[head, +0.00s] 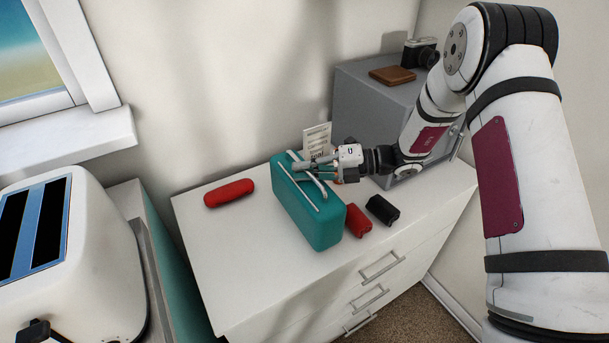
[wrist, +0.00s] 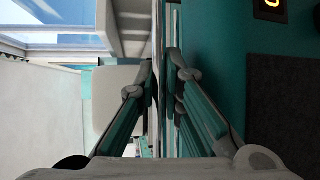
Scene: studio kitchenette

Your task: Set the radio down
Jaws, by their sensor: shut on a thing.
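The radio (head: 322,225) is a teal box with a pale carrying handle, upright at the front middle of the white drawer unit's top (head: 205,235). My gripper (head: 298,165) reaches in from the right and is shut on the radio at its handle. In the wrist view, the fingers (wrist: 163,75) close on a thin upright bar, with the radio's teal side (wrist: 215,35) filling the right. I cannot tell whether the radio's base touches the top or hangs slightly above it.
A red case (head: 230,193) lies left of the radio. A small red item (head: 357,221) and a black one (head: 382,210) lie close on its right. A printed card (head: 317,140) stands behind. A grey cabinet (head: 365,110) bears a camera (head: 420,52) and brown wallet (head: 392,75).

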